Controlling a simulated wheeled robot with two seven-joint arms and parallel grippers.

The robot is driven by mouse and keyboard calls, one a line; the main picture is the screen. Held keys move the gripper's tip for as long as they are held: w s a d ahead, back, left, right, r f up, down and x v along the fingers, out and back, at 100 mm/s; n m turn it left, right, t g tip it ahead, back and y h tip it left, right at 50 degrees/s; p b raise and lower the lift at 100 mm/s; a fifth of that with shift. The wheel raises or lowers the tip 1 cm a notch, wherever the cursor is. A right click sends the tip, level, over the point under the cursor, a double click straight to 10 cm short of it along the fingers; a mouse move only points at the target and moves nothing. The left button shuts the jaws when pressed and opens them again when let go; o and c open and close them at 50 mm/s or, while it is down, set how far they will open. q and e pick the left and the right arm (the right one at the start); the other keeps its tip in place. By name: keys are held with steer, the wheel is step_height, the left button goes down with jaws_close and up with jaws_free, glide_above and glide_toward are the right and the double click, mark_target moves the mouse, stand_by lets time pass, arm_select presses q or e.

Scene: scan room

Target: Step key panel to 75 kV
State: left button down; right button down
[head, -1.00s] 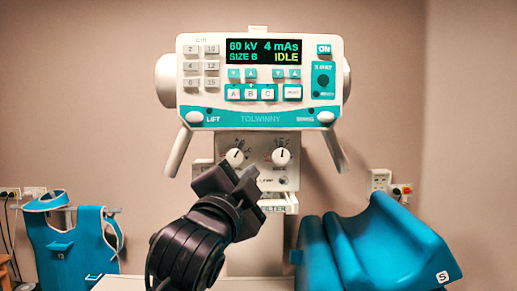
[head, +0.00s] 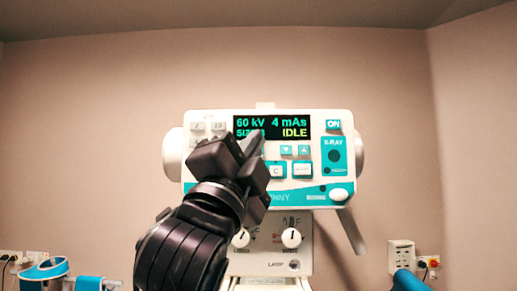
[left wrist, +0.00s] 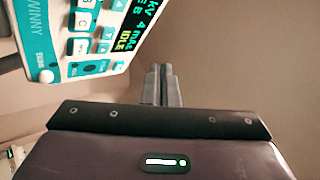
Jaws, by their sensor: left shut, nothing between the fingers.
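The key panel (head: 315,160) is a white and teal control head in the upper middle of the head view. Its display (head: 285,127) reads 60 kV, 4 mAs and IDLE; the size line is partly covered. My left gripper (head: 252,147) is shut and empty, in front of the panel's lower left and middle. It hides the kV arrow keys and the left letter keys. The right-hand arrow keys (head: 295,150) and key C (head: 277,170) show. In the left wrist view the shut fingers (left wrist: 161,85) point ahead, with the panel (left wrist: 85,45) at upper left. I cannot tell if they touch it. My right gripper is not in view.
Below the panel is a white box with two knobs (head: 291,237) and a lamp button. A handle (head: 352,232) hangs at the panel's right. A teal apron (head: 45,272) is at lower left. The wall beside the panel is clear.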

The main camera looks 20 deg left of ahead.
arm_select(q)
steer(key=w+a+p, duration=0.2)
steer(key=w, duration=0.5)
steer(key=shift+w, duration=0.3)
steer(key=shift+a, duration=0.1)
stand_by(0.6)
stand_by(1.0)
steer(key=shift+w, duration=0.15)
steer(key=shift+w+a, duration=0.15)
steer(key=shift+w, duration=0.1)
